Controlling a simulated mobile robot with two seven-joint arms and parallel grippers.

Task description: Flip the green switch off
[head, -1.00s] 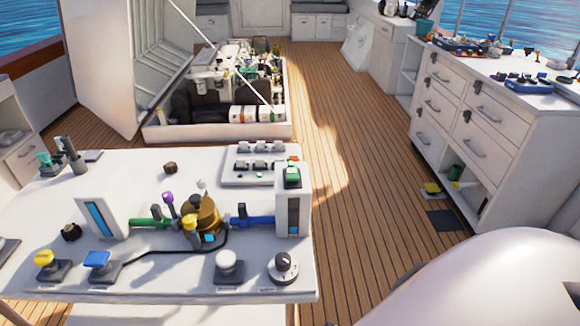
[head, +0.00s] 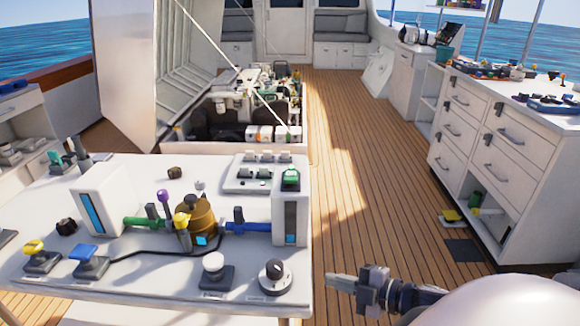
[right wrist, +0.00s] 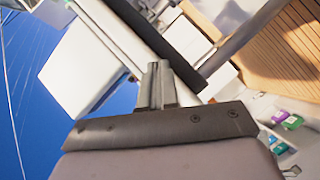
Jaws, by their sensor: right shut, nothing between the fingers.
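A green switch (head: 290,179) sits on top of a white upright block at the right end of the white console table (head: 130,277) in the head view. My right gripper (head: 332,282) is shut and empty, low in the head view, off the table's right front corner. It is apart from the switch, in front of it and to the right. In the right wrist view its closed fingers (right wrist: 159,77) point up, with nothing between them. The switch is not clearly seen there. My left gripper is not in view.
A black dial (head: 274,278), a white knob (head: 213,268) and a blue-handled valve (head: 245,226) are near the switch block. An open engine hatch (head: 236,145) lies behind the table. White drawers (head: 475,150) stand at the right, with clear wooden floor between.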

